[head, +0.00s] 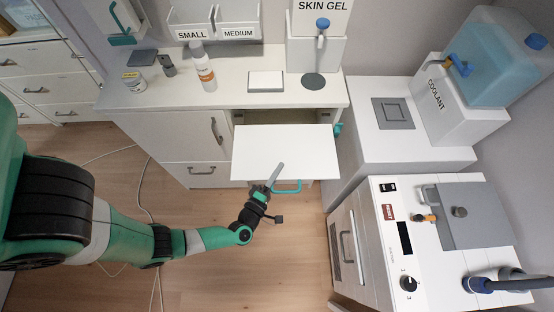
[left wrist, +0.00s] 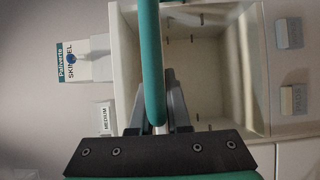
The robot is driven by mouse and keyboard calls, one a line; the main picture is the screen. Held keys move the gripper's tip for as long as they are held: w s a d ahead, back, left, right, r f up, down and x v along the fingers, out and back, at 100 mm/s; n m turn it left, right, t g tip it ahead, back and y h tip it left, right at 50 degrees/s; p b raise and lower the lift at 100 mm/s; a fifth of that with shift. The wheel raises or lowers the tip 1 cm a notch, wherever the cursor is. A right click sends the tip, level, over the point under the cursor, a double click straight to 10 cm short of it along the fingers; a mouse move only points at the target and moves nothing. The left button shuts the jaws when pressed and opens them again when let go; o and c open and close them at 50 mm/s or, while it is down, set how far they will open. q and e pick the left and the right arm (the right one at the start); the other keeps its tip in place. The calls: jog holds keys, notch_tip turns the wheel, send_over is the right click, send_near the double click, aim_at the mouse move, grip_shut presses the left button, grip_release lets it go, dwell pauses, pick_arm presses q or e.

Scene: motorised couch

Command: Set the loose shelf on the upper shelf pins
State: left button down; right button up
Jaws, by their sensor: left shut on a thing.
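The loose shelf (head: 275,145) is a flat white board, about level, in front of the white cabinet's open compartment (head: 258,117) in the head view. A teal handle (head: 288,187) shows at its near edge. My left gripper (head: 273,178) is shut on the shelf at this near edge. In the left wrist view the teal edge or handle (left wrist: 152,55) runs between my fingers (left wrist: 160,108) and hides the board behind it. Small shelf pins (left wrist: 197,38) show on the walls inside the open compartment; some are hidden. My right gripper is not in view.
A white unit with a coolant tank (head: 500,65) stands to the right. Cables (head: 145,190) lie on the floor at left.

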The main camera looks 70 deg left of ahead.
aim_at(277, 144)
pick_arm(q)
jog(key=a, duration=0.1)
jog(key=w+a+b, duration=0.1)
jog(key=a, duration=0.2)
jog(key=shift+w+a+b, duration=0.25)
jog(key=shift+w+b, duration=0.1)
jog(key=shift+w+a+b, duration=0.3)
jog(key=shift+a+b, duration=0.15)
jog(key=shift+a, duration=0.35)
jog(key=shift+w+a+b, duration=0.35)
jog(key=shift+a+b, duration=0.15)
jog(key=shift+a, duration=0.35)
jog(key=shift+w+a+b, duration=0.3)
jog(key=shift+a+b, duration=0.15)
jog(key=shift+a, duration=0.35)
jog(key=w+a+b, duration=0.5)
jog(key=a+b, duration=0.4)
jog(key=a, duration=0.4)
jog(key=shift+w+a, duration=0.15)
jog(key=shift+a, duration=0.1)
jog(key=shift+r, duration=0.1)
jog(key=shift+f+b, duration=1)
jog(key=shift+b, duration=0.1)
jog(key=c, duration=0.8)
grip_release()
jog(key=shift+f, duration=0.15)
